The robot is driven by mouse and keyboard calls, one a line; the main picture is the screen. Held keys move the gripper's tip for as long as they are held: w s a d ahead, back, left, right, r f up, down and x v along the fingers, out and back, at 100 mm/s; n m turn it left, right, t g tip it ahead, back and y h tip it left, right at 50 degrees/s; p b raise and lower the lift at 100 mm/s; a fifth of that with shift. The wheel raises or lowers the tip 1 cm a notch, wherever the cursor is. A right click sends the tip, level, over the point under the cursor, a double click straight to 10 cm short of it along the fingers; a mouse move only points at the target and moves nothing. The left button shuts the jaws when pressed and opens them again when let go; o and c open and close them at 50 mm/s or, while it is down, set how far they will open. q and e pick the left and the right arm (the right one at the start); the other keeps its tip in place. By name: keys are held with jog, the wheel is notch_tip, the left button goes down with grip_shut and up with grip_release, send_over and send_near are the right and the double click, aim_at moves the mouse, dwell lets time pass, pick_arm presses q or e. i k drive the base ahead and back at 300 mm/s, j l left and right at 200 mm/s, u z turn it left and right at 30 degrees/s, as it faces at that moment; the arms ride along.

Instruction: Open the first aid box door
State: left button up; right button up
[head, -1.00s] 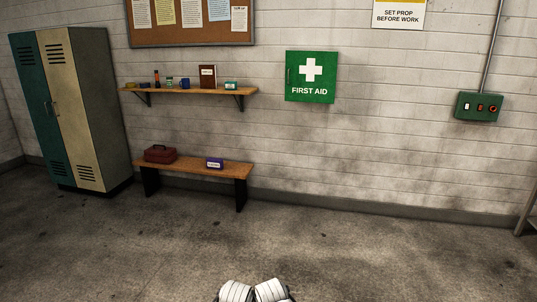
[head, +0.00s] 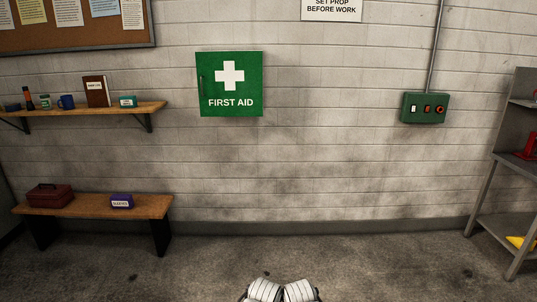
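The first aid box (head: 231,96) is a green box with a white cross and the words FIRST AID. It is mounted on the white block wall, above the middle of the head view. Its door is shut, and a small dark handle (head: 202,86) runs upright near the door's left edge. Neither of my grippers shows in the head view. Only white ribbed parts of my own body show at the bottom edge, well apart from the box.
A wall shelf (head: 85,113) with small items and a bench (head: 98,206) with a red toolbox (head: 50,195) stand left of the box. A green switch box (head: 424,108) and a metal rack (head: 498,170) are to the right. The floor (head: 350,262) below the box is clear.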

aim_at(230, 83)
jog(key=i, duration=1.8)
jog(key=i+u, duration=0.2)
jog(key=i, duration=0.25)
jog(key=i+l+u, duration=0.2)
jog(key=i, duration=0.2)
jog(key=i+l+u, duration=0.2)
jog(key=i, duration=0.25)
jog(key=i+l+u, duration=0.2)
jog(key=i, duration=0.2)
